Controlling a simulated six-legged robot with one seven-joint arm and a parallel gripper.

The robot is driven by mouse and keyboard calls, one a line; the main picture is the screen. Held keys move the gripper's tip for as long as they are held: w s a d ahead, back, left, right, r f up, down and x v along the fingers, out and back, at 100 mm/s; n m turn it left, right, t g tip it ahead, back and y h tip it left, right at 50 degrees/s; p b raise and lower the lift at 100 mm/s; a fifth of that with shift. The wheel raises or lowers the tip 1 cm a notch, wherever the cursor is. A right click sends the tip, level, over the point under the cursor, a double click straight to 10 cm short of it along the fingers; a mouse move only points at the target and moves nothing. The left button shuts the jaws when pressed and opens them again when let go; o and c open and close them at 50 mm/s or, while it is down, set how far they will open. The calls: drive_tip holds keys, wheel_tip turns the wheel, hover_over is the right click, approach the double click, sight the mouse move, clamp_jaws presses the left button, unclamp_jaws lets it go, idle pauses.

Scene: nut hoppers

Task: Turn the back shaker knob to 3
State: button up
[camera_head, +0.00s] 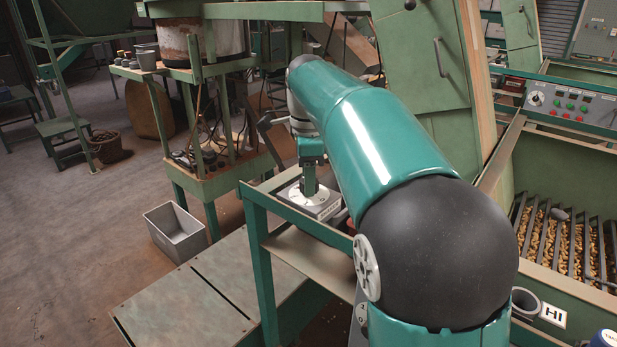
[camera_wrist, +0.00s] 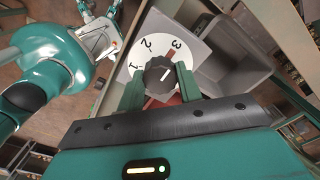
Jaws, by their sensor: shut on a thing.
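The back shaker knob (camera_wrist: 158,73) is a dark round knob in the wrist view, on a white dial (camera_wrist: 150,45) marked 1, 2 and 3. My gripper (camera_wrist: 160,84) is shut on the knob, with one green finger on each side. In the head view my gripper (camera_head: 309,187) reaches down onto the dial (camera_head: 297,199) on a grey box, and hides the knob.
The box stands on a green-framed shelf (camera_head: 303,252). A grey bin (camera_head: 176,232) sits on the floor to the left. A control panel (camera_head: 575,104) and a barred nut hopper (camera_head: 560,245) are at the right. A green chute panel (camera_head: 425,60) rises behind my arm.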

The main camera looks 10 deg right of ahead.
idle(0.5)
drive_tip(key=o, duration=1)
wheel_tip(320, 180, up, 14)
drive_tip(key=shift+f, duration=0.1)
